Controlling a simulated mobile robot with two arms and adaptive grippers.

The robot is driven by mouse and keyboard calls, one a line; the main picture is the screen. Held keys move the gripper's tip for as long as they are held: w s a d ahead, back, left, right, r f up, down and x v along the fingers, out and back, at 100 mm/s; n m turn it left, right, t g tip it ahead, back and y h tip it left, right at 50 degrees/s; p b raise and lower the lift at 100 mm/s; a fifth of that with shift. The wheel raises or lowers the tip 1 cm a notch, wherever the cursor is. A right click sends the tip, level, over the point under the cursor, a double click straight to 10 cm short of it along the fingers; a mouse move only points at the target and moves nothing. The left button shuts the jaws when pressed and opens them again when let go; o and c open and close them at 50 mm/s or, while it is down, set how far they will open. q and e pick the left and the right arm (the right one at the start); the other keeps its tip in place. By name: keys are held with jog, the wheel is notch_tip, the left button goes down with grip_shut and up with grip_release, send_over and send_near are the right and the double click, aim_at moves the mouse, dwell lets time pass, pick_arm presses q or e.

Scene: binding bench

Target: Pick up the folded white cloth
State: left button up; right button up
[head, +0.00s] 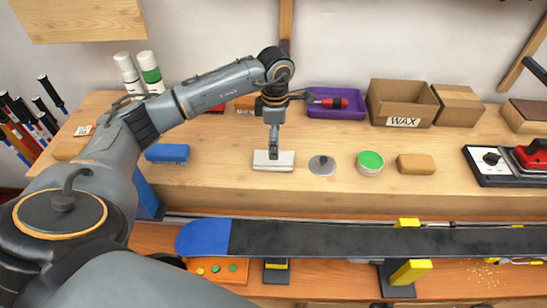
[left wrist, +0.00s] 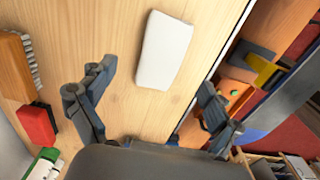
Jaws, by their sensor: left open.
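The folded white cloth (head: 273,164) lies flat on the wooden bench, near its front edge. It also shows as a white rectangle in the left wrist view (left wrist: 164,50). My left gripper (head: 274,150) points down over the cloth in the head view and covers part of its back edge. In the left wrist view my left gripper (left wrist: 157,77) is open and empty, its fingers spread wide, with the cloth beyond and between the fingertips. I cannot tell the exact height of the fingers above the cloth. My right gripper is not in view.
A grey lid (head: 322,166), a green-topped tin (head: 370,162) and a tan block (head: 416,164) lie right of the cloth. A blue block (head: 167,153) lies left. Behind are a purple tray (head: 336,111) and WAX box (head: 402,104).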

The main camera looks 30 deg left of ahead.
pick_arm(q)
jog(key=f+p, duration=0.2)
jog(key=f, duration=0.1)
jog(key=f+p, duration=0.1)
jog(key=shift+s+a+f, duration=0.25)
jog(key=shift+s+f, duration=0.1)
jog(key=shift+s, duration=0.05)
jog(key=shift+f, duration=0.4)
jog(key=c, duration=1.1)
